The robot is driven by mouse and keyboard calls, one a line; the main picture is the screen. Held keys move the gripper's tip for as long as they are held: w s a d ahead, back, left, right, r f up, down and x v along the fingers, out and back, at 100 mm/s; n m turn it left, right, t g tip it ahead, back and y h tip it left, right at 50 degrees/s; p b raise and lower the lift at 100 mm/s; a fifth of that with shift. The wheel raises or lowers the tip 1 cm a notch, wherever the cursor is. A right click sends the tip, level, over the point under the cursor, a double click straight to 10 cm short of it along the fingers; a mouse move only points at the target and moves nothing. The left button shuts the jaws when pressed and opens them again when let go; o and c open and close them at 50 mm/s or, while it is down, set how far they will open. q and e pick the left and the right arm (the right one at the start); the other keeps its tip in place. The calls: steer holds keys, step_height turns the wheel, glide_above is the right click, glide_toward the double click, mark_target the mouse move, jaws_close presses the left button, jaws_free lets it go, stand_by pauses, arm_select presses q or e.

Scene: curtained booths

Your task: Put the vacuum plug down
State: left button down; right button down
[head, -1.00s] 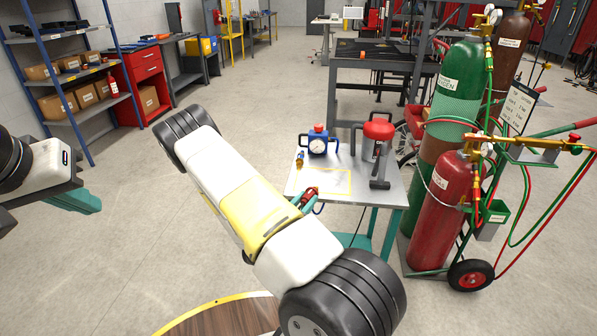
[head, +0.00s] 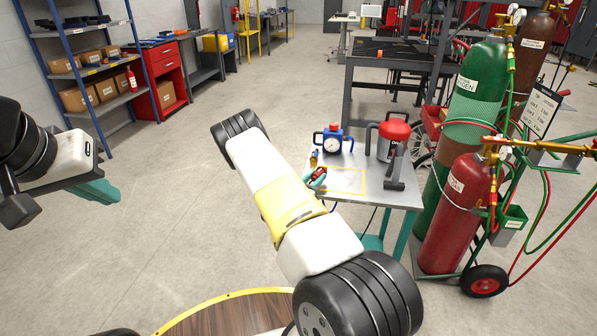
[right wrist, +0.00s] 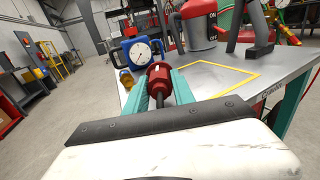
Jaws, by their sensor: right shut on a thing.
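The red vacuum plug (right wrist: 159,80) is between the teal fingers of my right gripper (right wrist: 160,90), which is shut on it. In the head view the plug (head: 320,173) is over the left part of the small grey table (head: 385,192), at the left edge of a yellow outlined rectangle. My right gripper (head: 315,180) is partly hidden there by its own arm. I cannot tell whether the plug touches the tabletop. A blue unit with a round gauge (head: 333,141) and a brass fitting (head: 313,158) stand just behind it. My left gripper (head: 98,189) hangs far left, away from the table.
A red-topped canister (head: 392,137) with a dark hose nozzle stands on the table's right side. The rectangle (head: 345,192) is empty. Green and red gas cylinders (head: 455,215) on a cart stand close to the table's right. Open floor lies to the left.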

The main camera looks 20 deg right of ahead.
steer(key=shift+f, duration=1.05)
steer(key=shift+f, duration=0.25)
steer(key=c, duration=1.1)
jaws_free()
steer(key=shift+o, duration=0.2)
